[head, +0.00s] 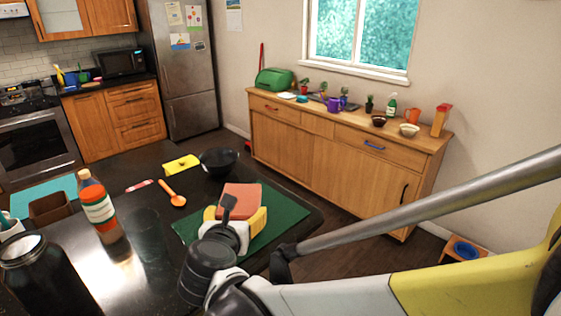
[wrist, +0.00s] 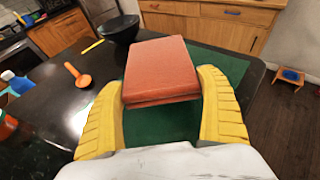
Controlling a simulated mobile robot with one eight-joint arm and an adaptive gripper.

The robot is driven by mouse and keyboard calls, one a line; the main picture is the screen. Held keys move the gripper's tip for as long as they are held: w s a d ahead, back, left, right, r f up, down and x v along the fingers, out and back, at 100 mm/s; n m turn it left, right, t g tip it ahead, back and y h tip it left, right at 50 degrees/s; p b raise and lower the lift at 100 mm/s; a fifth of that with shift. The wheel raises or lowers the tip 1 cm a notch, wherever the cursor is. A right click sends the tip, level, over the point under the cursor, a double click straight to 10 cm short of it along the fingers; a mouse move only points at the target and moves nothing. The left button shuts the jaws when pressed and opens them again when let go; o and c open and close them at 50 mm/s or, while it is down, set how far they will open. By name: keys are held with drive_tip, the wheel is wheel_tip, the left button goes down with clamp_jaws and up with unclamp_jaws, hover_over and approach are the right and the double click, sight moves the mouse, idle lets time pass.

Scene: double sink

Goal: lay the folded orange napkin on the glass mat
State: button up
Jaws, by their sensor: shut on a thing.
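The folded orange napkin (head: 241,196) is a thick reddish-orange block between the yellow fingers of my gripper (head: 237,208). In the wrist view the napkin (wrist: 160,68) has a finger against each side, and my gripper (wrist: 165,84) is shut on it. A dark green mat (head: 287,215) lies under the napkin and gripper near the counter's right end. It also shows in the wrist view (wrist: 215,62). I cannot tell whether the napkin touches the mat. A teal mat (head: 60,187) lies at the far left; which one is the glass mat is not clear.
A black bowl (head: 218,161), a yellow item (head: 181,163) and an orange spoon (head: 173,194) lie behind the green mat. The counter's edge is close right.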

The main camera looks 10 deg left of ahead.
wheel_tip(320, 180, down, 4)
drive_tip(key=shift+f+b, duration=0.1)
drive_tip(key=shift+b, duration=0.75)
drive_tip(key=shift+r, duration=0.2)
drive_tip(key=shift+f, duration=0.15)
drive_tip(key=o, duration=0.9)
drive_tip(key=shift+o, duration=0.3)
